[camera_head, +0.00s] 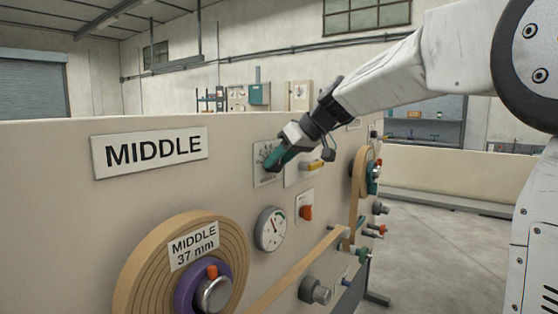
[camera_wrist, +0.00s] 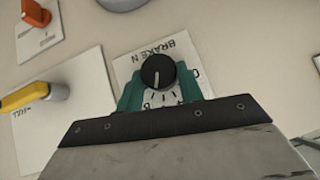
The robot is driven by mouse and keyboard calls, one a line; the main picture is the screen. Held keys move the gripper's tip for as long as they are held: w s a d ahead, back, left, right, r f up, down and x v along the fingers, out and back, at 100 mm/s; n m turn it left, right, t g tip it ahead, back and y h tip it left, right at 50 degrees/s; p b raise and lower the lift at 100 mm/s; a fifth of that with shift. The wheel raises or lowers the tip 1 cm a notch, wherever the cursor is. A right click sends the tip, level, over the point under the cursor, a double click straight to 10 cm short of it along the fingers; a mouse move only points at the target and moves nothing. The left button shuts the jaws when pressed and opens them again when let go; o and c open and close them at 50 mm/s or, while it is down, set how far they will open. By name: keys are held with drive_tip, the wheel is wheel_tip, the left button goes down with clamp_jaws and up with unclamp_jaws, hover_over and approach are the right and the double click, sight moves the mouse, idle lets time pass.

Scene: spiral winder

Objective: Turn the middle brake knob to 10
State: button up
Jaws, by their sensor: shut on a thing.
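The brake knob (camera_wrist: 158,72) is black and round with a white pointer line, on a white dial plate (camera_wrist: 125,68) marked "BRAKE N" that appears upside down in the wrist view. The pointer line points down in that view, toward dial marks partly covered by my gripper; I cannot read its exact value. My gripper (camera_wrist: 158,78) has green fingers on both sides of the knob and is shut on it. In the head view, my gripper (camera_head: 274,160) reaches the dial plate (camera_head: 259,152) right of the "MIDDLE" sign (camera_head: 150,151). The knob is hidden there.
A yellow-handled lever (camera_head: 312,165) is close to the right of the dial. A gauge (camera_head: 271,229) and an orange switch (camera_head: 306,212) sit below. A tape roll (camera_head: 135,268) labelled "MIDDLE 37 mm" is lower left. Open floor (camera_head: 440,220) lies right of the panel.

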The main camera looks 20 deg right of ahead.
drive_tip(key=y, duration=0.1)
drive_tip(key=m+g+y, duration=0.2)
drive_tip(key=shift+w+d+f+y, duration=0.2)
drive_tip(key=shift+w+d+y, duration=0.05)
drive_tip(key=shift+d+y, duration=0.15)
drive_tip(key=shift+d+f+m+g+y, duration=0.15)
drive_tip(key=shift+m+g+y, duration=0.45)
drive_tip(key=shift+m+y, duration=0.8)
drive_tip(key=o, duration=1)
drive_tip(key=v, duration=0.7)
drive_tip(key=shift+d, duration=0.35)
